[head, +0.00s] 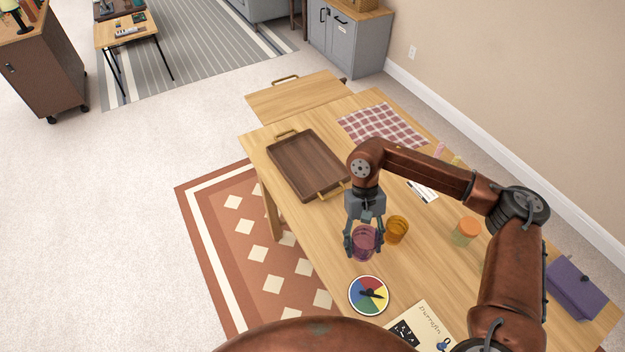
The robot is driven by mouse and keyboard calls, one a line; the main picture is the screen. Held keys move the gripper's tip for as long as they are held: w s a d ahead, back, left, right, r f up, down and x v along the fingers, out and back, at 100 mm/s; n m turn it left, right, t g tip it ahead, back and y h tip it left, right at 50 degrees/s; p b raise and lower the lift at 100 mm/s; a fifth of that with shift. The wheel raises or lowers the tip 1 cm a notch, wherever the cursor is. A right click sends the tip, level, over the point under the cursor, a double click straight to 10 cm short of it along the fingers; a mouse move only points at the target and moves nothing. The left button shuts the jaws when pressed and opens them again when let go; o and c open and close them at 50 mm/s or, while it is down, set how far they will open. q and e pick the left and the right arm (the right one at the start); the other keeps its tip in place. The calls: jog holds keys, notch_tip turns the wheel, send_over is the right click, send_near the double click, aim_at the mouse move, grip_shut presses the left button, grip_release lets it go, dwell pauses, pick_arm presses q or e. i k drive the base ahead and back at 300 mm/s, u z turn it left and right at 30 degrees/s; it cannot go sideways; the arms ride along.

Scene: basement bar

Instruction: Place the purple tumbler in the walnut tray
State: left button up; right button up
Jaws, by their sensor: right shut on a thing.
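The purple tumbler (364,246) is between the fingers of my right gripper (363,240), which is shut on it. The tumbler looks upright, near the left edge of the wooden table; I cannot tell whether it touches the tabletop. The walnut tray (292,178) lies farther back on the table, up and left of the gripper. It is empty and has brass handles at its two ends. My left gripper is not in view.
An amber tumbler (397,229) stands just right of the purple one. A coloured spinner disc (369,295) lies in front. A jar with an orange lid (466,231) and a purple box (577,289) are to the right.

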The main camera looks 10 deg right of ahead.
aim_at(307, 165)
jog(key=z, duration=0.25)
jog(key=i, duration=0.8)
jog(key=u, duration=0.8)
jog(key=i, duration=0.4)
jog(key=u, duration=0.3)
